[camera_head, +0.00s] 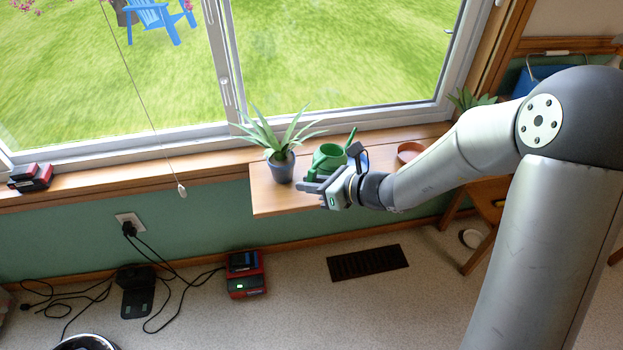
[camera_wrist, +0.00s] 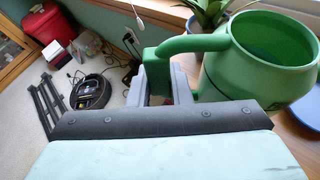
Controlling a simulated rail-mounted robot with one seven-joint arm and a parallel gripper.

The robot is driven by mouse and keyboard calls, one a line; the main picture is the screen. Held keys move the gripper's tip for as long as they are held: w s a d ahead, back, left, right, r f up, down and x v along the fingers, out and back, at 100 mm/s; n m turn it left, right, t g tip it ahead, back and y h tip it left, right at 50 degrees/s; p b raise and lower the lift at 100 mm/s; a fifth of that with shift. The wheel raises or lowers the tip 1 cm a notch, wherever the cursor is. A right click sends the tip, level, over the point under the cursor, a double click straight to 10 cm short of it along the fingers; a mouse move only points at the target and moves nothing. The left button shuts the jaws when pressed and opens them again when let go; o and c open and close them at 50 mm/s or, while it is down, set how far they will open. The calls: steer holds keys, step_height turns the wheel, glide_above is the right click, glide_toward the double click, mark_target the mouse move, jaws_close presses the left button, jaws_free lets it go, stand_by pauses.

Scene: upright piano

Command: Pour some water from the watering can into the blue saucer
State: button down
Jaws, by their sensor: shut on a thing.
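The green watering can (camera_head: 328,158) is at the wooden shelf below the window, partly hidden by my gripper in the head view. In the wrist view the can (camera_wrist: 262,62) is large at the upper right, roughly upright, its open top showing a dark green inside. My gripper (camera_wrist: 160,88) is shut on the can's green handle at its left side; it also shows in the head view (camera_head: 312,188). A bluish rim (camera_wrist: 308,114), perhaps the blue saucer, shows at the right edge, mostly hidden by the can. I cannot tell whether the can touches the shelf.
A potted plant (camera_head: 281,166) stands on the shelf just left of the can. An orange-brown pot (camera_head: 410,151) is to the right. The window frame (camera_head: 110,150) runs behind. A hanging cord (camera_head: 182,190) is at the left. Chargers and cables (camera_head: 135,290) lie on the floor.

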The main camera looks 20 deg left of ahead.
mark_target(311, 171)
steer(key=shift+m+g, duration=0.4)
steer(key=shift+m, duration=0.4)
steer(key=shift+r+p, duration=2.45)
steer(key=shift+p, duration=1.15)
steer(key=r+p, duration=0.1)
steer(key=p, duration=0.2)
steer(key=w+r+m+g+p, duration=0.1)
steer(key=r+p, duration=0.1)
steer(key=shift+d+r+y+p, duration=0.1)
steer(key=shift+d+y+p, duration=0.05)
steer(key=shift+y+p, duration=0.25)
steer(key=r+p, duration=0.1)
steer(key=p, duration=0.1)
steer(key=shift+w+r+m+p, duration=0.1)
steer(key=shift+r+m+p, duration=0.2)
steer(key=shift+m, duration=0.1)
steer(key=shift+f, duration=0.15)
